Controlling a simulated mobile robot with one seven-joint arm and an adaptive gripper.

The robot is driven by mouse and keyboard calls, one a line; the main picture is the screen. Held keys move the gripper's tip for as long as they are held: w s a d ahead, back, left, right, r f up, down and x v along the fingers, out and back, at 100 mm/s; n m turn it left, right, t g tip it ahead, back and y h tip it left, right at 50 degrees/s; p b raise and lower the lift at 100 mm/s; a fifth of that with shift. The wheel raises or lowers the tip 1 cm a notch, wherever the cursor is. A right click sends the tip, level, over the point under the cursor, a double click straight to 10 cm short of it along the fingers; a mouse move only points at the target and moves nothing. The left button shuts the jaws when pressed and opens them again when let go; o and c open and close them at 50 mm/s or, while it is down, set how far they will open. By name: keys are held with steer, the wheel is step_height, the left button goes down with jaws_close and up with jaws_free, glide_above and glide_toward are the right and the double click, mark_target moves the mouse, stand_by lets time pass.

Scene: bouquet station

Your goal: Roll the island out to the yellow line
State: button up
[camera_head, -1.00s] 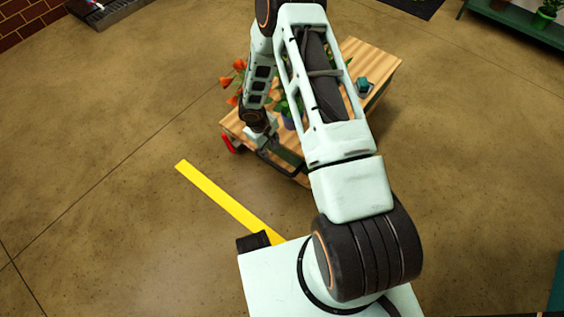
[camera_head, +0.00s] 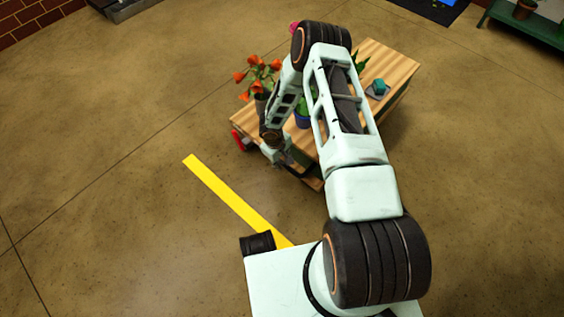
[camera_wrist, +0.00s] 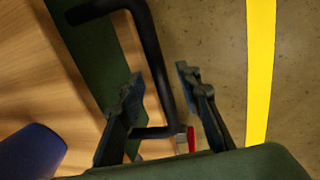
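The island (camera_head: 385,62) is a wooden-topped cart with a dark green side, standing beyond the yellow line (camera_head: 225,191). A gap of bare floor lies between them. Its black bar handle (camera_wrist: 150,45) runs along the near side in the wrist view. My gripper (camera_head: 272,153) is down at that side. In the wrist view its two fingers (camera_wrist: 160,76) are spread, with the handle bar between them. I see no clear grip on the bar. The yellow line (camera_wrist: 260,70) also shows at right there. My arm hides part of the island's top.
On the island stand a plant with orange flowers (camera_head: 258,78), a blue pot (camera_head: 303,121) and a small teal item (camera_head: 379,87). A red part (camera_head: 238,139) shows low at its left corner. A green bench (camera_head: 535,40) stands far right. The left floor is clear.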

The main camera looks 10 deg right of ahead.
jaws_close()
stand_by(0.3)
stand_by(0.3)
